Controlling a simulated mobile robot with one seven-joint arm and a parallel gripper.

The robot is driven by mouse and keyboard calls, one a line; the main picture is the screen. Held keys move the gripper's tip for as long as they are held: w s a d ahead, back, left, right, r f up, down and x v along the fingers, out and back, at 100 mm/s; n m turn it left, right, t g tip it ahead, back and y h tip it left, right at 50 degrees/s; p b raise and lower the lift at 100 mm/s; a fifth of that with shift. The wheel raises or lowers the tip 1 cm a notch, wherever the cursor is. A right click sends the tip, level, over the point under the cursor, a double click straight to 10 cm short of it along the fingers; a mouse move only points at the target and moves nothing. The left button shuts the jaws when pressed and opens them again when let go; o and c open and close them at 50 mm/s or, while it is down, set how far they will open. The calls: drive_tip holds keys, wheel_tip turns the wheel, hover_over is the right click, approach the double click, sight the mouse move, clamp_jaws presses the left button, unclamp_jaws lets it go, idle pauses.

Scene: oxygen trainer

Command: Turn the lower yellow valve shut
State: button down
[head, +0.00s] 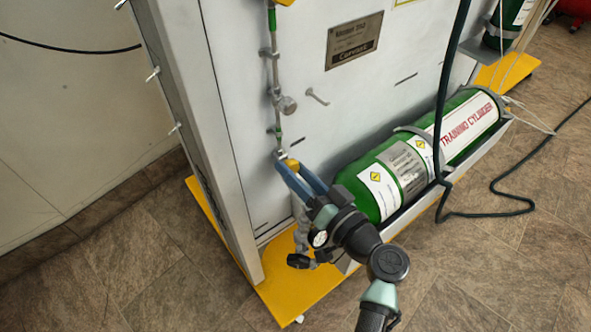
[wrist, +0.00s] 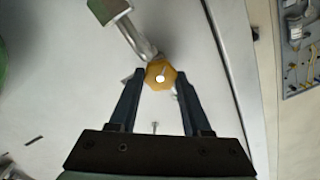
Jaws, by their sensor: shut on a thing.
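The lower yellow valve (wrist: 160,75) is a small yellow, many-sided knob with a bright centre, at the middle of the wrist view. In the head view, a small yellow part of it (head: 292,164) shows low on the panel, at the bottom of the thin vertical pipe (head: 276,95). My gripper (wrist: 160,82) has a dark blue finger on each side of the knob, shut on it. In the head view my gripper (head: 294,166) reaches the valve from the lower right and hides part of it.
A green training cylinder (head: 400,165) lies in a cradle right of my gripper. The yellow base (head: 300,290) lies below. A dark hose (head: 442,130) hangs at right.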

drive_tip(key=m+p, duration=0.1)
drive_tip(key=m, duration=0.4)
drive_tip(key=shift+m+p, duration=0.3)
drive_tip(key=shift+p, duration=0.05)
drive_tip(key=shift+f+m+p, duration=0.15)
drive_tip(key=shift+m+p, duration=0.35)
drive_tip(key=shift+m, duration=1)
drive_tip(key=shift+d, duration=0.1)
drive_tip(key=shift+c, duration=1.8)
unclamp_jaws()
drive_tip(key=shift+s, duration=0.1)
drive_tip(key=p+v, duration=0.1)
drive_tip(key=v, duration=1.1)
drive_tip(key=shift+s+d+p, duration=0.25)
drive_tip(key=shift+s+p, duration=0.05)
drive_tip(key=shift+p, duration=0.05)
